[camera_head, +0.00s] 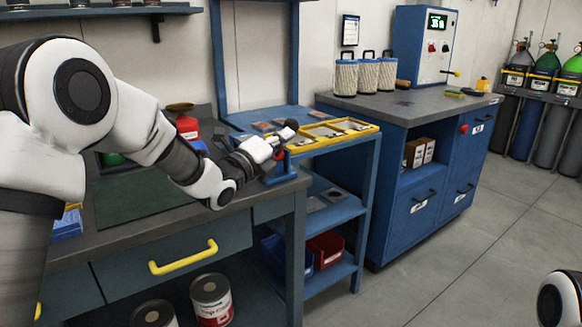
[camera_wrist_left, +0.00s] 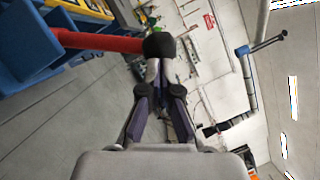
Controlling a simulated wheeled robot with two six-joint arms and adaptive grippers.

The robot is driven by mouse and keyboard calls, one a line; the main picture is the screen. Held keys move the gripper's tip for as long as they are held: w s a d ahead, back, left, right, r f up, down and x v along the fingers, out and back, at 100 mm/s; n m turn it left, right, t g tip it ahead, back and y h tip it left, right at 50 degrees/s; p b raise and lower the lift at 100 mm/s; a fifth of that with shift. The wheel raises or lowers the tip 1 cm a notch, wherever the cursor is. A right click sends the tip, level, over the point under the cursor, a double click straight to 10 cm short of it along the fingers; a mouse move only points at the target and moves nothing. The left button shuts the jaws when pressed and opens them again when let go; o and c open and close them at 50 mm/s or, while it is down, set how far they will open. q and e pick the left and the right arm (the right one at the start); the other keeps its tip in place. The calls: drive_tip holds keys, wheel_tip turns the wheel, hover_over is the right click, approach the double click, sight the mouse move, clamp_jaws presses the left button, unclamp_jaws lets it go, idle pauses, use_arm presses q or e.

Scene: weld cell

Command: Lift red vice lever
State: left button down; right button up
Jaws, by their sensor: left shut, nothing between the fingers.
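The red vice lever (camera_wrist_left: 100,41) is a red bar with a black knob (camera_wrist_left: 159,46) at its end, in the left wrist view. In the head view the red part (camera_head: 279,153) is small and partly hidden by my left gripper (camera_head: 272,143), above the blue vice (camera_head: 282,171) at the bench corner. My left gripper is shut and empty. In the left wrist view its fingertips (camera_wrist_left: 153,68) meet right by the knob; I cannot tell whether they touch it. My right gripper is not in view.
The grey workbench (camera_head: 262,196) carries the vice. Behind it, a blue rack holds yellow trays (camera_head: 330,132). A red can (camera_head: 187,127) stands on the bench left of my gripper. A blue cabinet (camera_head: 390,190) stands right, with open floor in front.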

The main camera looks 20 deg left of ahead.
use_arm(q)
drive_tip(key=shift+w+a+r, duration=0.45)
drive_tip(key=shift+a+r, duration=0.05)
drive_tip(key=shift+r, duration=0.15)
